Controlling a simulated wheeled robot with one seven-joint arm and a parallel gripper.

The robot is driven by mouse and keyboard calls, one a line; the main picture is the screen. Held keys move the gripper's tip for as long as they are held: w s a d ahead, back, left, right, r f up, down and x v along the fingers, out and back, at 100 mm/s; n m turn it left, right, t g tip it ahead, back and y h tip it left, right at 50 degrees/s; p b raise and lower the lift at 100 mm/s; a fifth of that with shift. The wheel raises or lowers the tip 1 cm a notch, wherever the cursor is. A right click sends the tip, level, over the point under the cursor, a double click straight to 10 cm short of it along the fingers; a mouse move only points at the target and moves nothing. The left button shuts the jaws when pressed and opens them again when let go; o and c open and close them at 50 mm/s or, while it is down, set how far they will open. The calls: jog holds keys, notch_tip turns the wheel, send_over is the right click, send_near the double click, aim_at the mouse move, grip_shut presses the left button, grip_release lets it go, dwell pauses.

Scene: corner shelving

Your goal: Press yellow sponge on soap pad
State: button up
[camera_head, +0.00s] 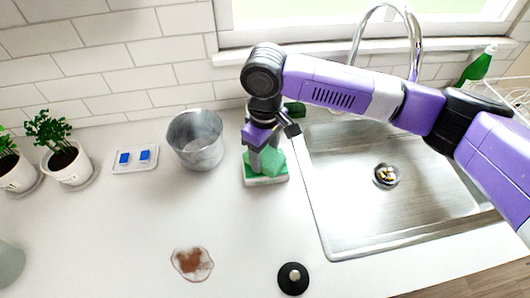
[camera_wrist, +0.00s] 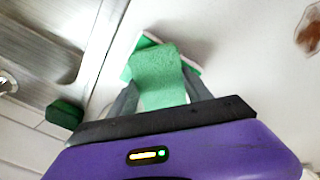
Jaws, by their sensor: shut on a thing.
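No yellow sponge shows; my gripper (camera_head: 262,160) is shut on a light green sponge (camera_head: 272,163). In the wrist view the sponge (camera_wrist: 157,72) sits between the two grey fingers of the gripper (camera_wrist: 160,95). Beneath it is the soap pad (camera_head: 266,182), a green pad in a white tray on the counter left of the sink. The pad's green and white corners (camera_wrist: 147,40) show around the sponge in the wrist view. The sponge is over the pad, low and tilted; I cannot tell whether it touches. The gripper and sponge hide much of the pad.
A metal bucket (camera_head: 196,139) stands close left of the pad. The sink (camera_head: 345,185) is to the right. A dark green block (camera_wrist: 65,114) lies behind the pad. A brown spill (camera_head: 192,263) and black stopper (camera_head: 293,278) are in front. Potted plants stand far left.

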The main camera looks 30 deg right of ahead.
aim_at(265, 155)
jog(key=shift+r+p, duration=3.2)
jog(key=shift+r, duration=0.3)
jog(key=shift+f, duration=0.1)
